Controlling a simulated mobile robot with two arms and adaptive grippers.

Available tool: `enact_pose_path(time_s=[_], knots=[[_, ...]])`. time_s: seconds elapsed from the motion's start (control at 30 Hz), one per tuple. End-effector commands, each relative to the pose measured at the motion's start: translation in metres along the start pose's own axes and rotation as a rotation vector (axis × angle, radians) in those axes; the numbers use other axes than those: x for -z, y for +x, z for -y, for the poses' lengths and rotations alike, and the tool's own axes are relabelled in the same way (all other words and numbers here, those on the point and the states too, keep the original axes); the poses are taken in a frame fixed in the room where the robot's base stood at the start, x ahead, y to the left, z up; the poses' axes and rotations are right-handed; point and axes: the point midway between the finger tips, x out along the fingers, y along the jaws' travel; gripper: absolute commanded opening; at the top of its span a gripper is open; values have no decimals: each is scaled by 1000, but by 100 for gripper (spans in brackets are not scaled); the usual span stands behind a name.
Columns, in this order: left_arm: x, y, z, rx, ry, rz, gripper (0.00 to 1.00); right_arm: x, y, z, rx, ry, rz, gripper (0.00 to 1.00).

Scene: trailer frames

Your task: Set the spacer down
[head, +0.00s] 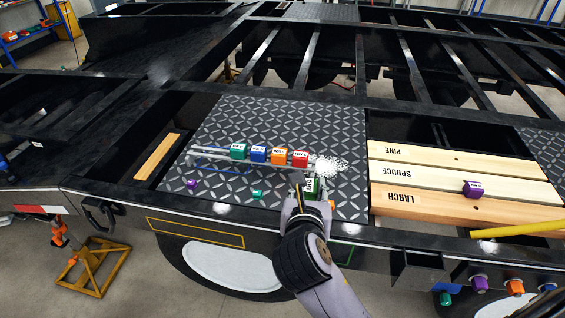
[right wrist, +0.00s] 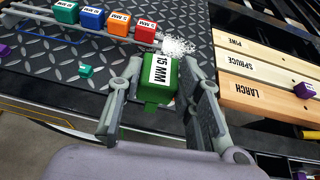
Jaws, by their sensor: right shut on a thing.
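My right gripper (head: 312,186) is shut on a green spacer marked 15 MM (right wrist: 160,78). The spacer sits between the two fingers, over the dark tread plate (head: 225,120) and just in front of the right end of a rail rack (head: 205,152). Whether it touches the plate is not clear. On the rack stand a green spacer (head: 238,151), a blue one (head: 258,154), an orange one (head: 279,156) and a red one (head: 300,159), in a row. A white bristly patch (head: 328,166) lies right of the red one. My left gripper is out of view.
Planks marked PINE (head: 430,153), SPRUCE (head: 440,174) and LARCH (head: 430,203) lie right of the plate, with a purple block (head: 473,189) on them. Small purple (head: 190,183) and teal (head: 257,194) pieces lie on the plate's front. A yellow bar (head: 520,230) is at right.

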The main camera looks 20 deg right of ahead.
Motion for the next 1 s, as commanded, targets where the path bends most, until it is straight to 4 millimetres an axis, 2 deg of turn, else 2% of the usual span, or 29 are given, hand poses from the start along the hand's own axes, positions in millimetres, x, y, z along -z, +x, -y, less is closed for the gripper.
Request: enact_pose_path(time_s=[0.03,0.17,0.3,0.4,0.5,0.57,0.67,0.8,1.0], knots=[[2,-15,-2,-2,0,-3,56,-30,18,2,6,0,13,5],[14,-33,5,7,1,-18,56,-82,65,15,22,9,12,5],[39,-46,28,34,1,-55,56,-134,102,35,43,19,8,5],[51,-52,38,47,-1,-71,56,-160,117,46,54,23,5,5],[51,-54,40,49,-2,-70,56,-173,125,53,59,25,1,5],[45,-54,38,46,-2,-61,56,-173,129,55,62,25,-2,5],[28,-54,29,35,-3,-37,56,-158,136,56,62,25,-8,5],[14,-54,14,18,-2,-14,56,-123,150,56,63,23,-10,5],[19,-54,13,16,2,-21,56,-73,170,55,62,24,-9,5]])
